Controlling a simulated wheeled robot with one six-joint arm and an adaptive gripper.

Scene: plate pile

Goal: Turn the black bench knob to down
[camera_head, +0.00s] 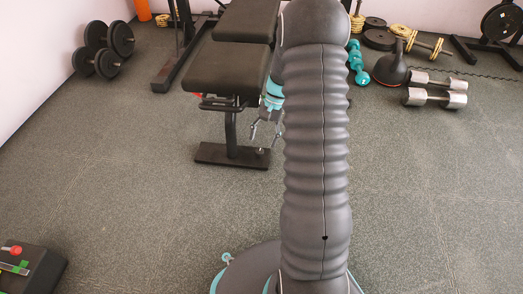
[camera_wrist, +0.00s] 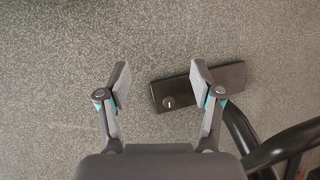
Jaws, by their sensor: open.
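The bench (camera_head: 228,68) has black pads on a dark post, with a flat black foot (camera_head: 215,153) on the floor. I cannot make out the black knob for sure; dark fittings (camera_head: 216,104) show under the near pad. In the wrist view the bench foot (camera_wrist: 226,77) lies below my gripper (camera_wrist: 161,80), with a small round grey piece (camera_wrist: 168,102) at its left end. My gripper is open and empty, its two fingers apart above the floor. In the head view it hangs right of the bench post, partly hidden by my arm.
Black dumbbells (camera_head: 104,48) lie at the back left. Chrome dumbbells (camera_head: 437,90), a kettlebell (camera_head: 390,68) and teal dumbbells (camera_head: 356,62) lie at the right. A dark box with a red knob (camera_head: 12,250) is at the lower left. The front floor is mostly clear.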

